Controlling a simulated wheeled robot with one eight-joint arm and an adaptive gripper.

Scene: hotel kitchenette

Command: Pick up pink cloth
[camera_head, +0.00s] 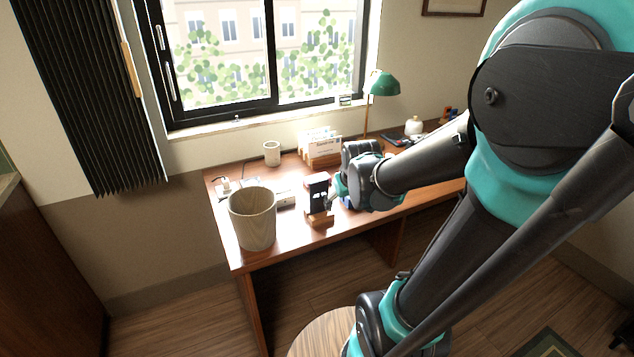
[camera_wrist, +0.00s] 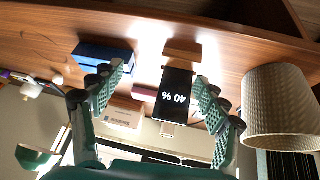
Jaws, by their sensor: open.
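My gripper (camera_wrist: 160,77) is open, with its two green ridged fingers spread apart in the wrist view. In the head view my gripper (camera_head: 338,190) is low over the desk, just right of the phone stand. A small pinkish strip (camera_wrist: 144,95), perhaps the pink cloth, shows between the fingers in the wrist view, beside the phone. It is mostly hidden, so I cannot tell its shape. I cannot make out any pink cloth in the head view. Nothing is held between the fingers.
A phone (camera_wrist: 176,97) reading 40 % stands on a wooden stand (camera_head: 320,218) close to the fingers. A blue box (camera_wrist: 100,54) lies near the other finger. A woven bin (camera_head: 253,220), card holder (camera_head: 320,149), cup (camera_head: 271,154) and green lamp (camera_head: 382,84) stand on the desk (camera_head: 285,236).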

